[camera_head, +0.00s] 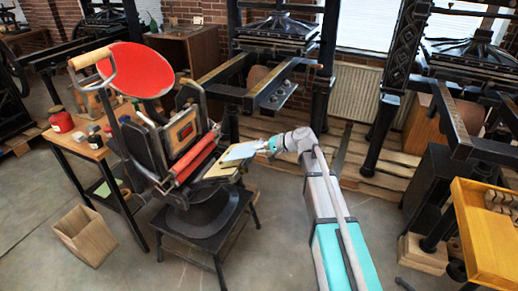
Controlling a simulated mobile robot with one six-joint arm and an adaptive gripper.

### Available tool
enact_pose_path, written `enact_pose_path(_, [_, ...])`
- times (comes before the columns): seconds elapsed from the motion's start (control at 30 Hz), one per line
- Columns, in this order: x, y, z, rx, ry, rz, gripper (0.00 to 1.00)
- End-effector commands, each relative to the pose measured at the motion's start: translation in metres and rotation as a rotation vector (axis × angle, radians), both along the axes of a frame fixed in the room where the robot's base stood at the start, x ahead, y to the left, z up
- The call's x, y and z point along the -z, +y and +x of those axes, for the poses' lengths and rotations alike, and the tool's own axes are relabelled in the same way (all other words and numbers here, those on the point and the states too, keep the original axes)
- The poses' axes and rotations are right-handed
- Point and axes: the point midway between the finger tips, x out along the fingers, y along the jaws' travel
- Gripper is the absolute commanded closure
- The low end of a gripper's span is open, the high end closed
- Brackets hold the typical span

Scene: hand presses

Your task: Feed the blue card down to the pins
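The light blue card (240,152) is a thin flat sheet at the front of the small hand press (180,140), just above or on the tan platen board (222,170). I cannot tell whether it touches the board. My gripper (261,147) reaches in from the right and appears shut on the card's right edge. The fingers are small and hard to make out. The pins are too small or hidden to see. The press has a red ink disc (136,70) on top and a red roller (196,158) left of the card.
The press stands on a black stand (205,225). A wooden side table (80,140) with ink tins (62,122) is to its left, and an open wooden bin (85,236) is on the floor. Large iron presses line the back. A yellow tray (485,235) is at right.

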Motion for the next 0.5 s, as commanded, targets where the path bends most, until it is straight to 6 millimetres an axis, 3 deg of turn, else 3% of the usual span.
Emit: enact_pose_path(0.5, [0.034,0.008,0.003,0.000,0.000,0.000,1.00])
